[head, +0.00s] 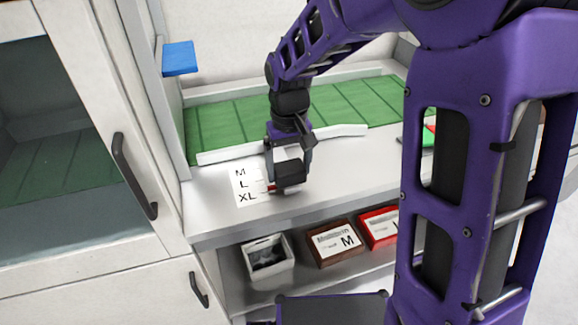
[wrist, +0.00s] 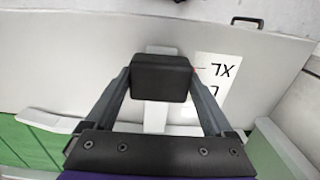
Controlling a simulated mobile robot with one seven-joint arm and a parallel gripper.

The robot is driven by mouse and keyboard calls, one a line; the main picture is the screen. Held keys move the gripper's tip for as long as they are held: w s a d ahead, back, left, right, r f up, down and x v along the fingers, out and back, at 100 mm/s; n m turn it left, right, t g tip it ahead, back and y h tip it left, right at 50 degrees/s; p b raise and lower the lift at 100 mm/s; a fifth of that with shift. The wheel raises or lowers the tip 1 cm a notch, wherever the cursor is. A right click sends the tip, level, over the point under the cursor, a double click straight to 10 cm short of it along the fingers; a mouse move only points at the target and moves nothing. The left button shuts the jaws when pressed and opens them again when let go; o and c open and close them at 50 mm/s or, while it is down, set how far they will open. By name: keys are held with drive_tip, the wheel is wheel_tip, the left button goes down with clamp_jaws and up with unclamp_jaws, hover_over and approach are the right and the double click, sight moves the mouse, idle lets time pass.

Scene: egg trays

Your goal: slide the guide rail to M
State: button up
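The guide rail is a long white bar (head: 345,131) along the near side of the green belt, with a black block handle (head: 290,174). In the wrist view a pale stem (wrist: 156,117) runs from the block (wrist: 161,78) toward the belt. A small red pointer (head: 271,188) on the handle points about level with XL on the white M, L, XL label (head: 241,179). My gripper (head: 289,166) has one finger on each side of the black block, seemingly touching both sides. The wrist view also shows my gripper (wrist: 161,80) around the block. The finger contact faces are hidden.
The green belt (head: 220,124) lies behind the rail. A shelf below holds a white bin (head: 284,271), a brown box marked M (head: 312,258) and a red box (head: 368,234). A cabinet with a dark handle (head: 133,176) stands left. The grey counter (head: 210,222) is clear in front.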

sight(278, 155)
clamp_jaws()
drive_tip(key=w+p, duration=0.1)
drive_tip(key=w, duration=0.1)
drive_tip(key=w+a, duration=0.1)
drive_tip(key=w, duration=0.2)
drive_tip(key=w+a+p, duration=0.1)
drive_tip(key=w, duration=0.2)
drive_tip(key=shift+w+a+r+p, duration=0.1)
drive_tip(key=shift+a+r+p, duration=0.1)
drive_tip(key=shift+p, duration=0.1)
drive_tip(key=o, duration=0.6)
unclamp_jaws()
drive_tip(key=shift+f, duration=0.1)
wheel_tip(278, 155, up, 17)
drive_tip(key=p, duration=0.2)
drive_tip(key=shift+r, duration=0.2)
